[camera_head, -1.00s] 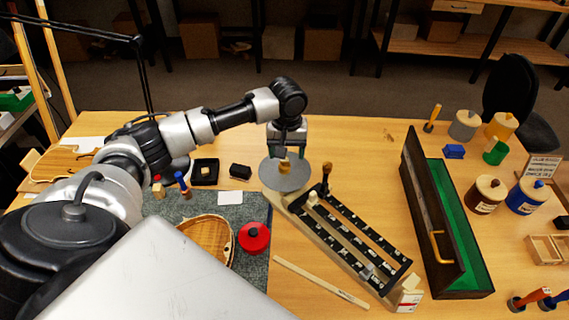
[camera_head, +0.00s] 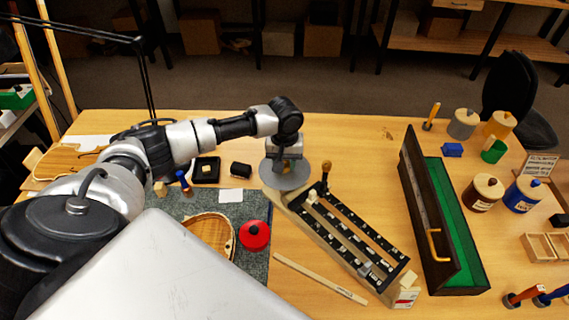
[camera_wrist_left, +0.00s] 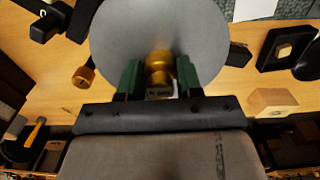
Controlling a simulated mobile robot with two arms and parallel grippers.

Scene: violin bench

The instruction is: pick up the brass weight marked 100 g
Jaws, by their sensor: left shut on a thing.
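The brass weight (camera_wrist_left: 159,70) shows in the left wrist view between the two green fingers of my left gripper (camera_wrist_left: 158,78). The gripper is shut on it. The weight is over the round grey pan (camera_wrist_left: 150,25) of the balance; I cannot tell whether it still touches the pan. No marking on the weight is readable. In the head view my left gripper (camera_head: 287,165) is above the pan (camera_head: 285,182) and mostly hides the weight. The balance (camera_head: 345,235) has black beams running to the lower right. My right gripper is not in view.
A red round pot (camera_head: 254,236), a violin plate (camera_head: 210,236) and a dark mat lie left of the balance. A long open case (camera_head: 430,220) with green lining stands to its right. A pale wooden strip (camera_head: 320,278) lies in front. Bare table shows behind the balance.

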